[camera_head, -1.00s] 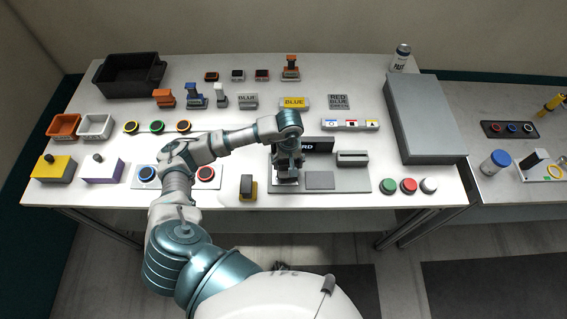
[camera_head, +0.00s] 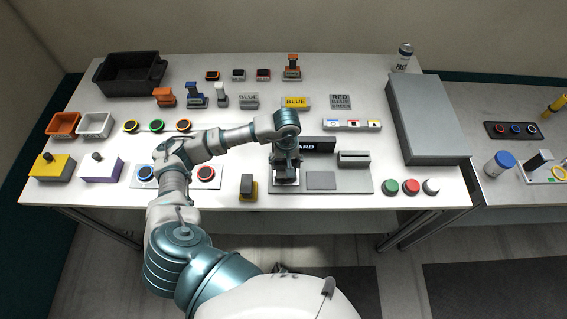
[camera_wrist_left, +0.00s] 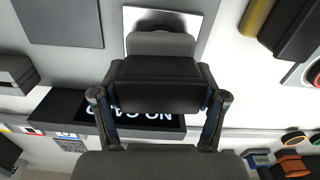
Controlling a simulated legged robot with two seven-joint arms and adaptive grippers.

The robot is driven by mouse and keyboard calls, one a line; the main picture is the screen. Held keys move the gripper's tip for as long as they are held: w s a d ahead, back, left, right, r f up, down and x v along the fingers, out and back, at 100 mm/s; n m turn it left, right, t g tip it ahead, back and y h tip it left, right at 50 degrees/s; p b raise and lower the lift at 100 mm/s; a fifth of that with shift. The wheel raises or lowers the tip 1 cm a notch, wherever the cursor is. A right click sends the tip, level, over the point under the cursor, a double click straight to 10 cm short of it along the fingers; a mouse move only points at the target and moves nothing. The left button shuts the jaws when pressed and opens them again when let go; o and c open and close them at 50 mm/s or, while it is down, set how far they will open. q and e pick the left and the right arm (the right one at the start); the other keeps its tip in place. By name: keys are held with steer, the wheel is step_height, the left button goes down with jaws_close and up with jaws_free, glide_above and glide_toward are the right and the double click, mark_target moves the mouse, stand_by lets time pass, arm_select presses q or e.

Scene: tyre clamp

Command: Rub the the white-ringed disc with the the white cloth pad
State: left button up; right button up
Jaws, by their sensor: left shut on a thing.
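My left gripper (camera_head: 286,176) is low over the left part of the grey station on the table. In the left wrist view its fingers (camera_wrist_left: 160,100) are shut on a dark block (camera_wrist_left: 160,85) with a rounded grey part. I cannot tell whether this is the white cloth pad. A pale square plate (camera_wrist_left: 190,18) lies beyond it; whether they touch is unclear. A white-ringed disc (camera_head: 530,128) shows on the right table.
A yellow-and-black block (camera_head: 247,187) stands just left of the station. A slotted block (camera_head: 353,158) and a dark sign (camera_head: 320,146) are close to the gripper. Round buttons (camera_head: 410,187) line the front right. A large grey box (camera_head: 427,120) fills the right end.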

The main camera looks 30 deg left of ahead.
arm_select(q)
steer(key=shift+r, duration=0.1)
steer(key=shift+r+p, duration=0.65)
steer(key=shift+r, duration=0.6)
steer(key=shift+r+p, duration=0.95)
steer(key=shift+r, duration=1.3)
steer(key=w+d+m, duration=0.4)
steer(key=d+m, duration=0.2)
steer(key=m, duration=0.1)
steer(key=shift+d+r, duration=0.2)
steer(key=shift+d, duration=0.15)
steer(key=shift+w+a, duration=0.1)
steer(key=shift+a, duration=0.1)
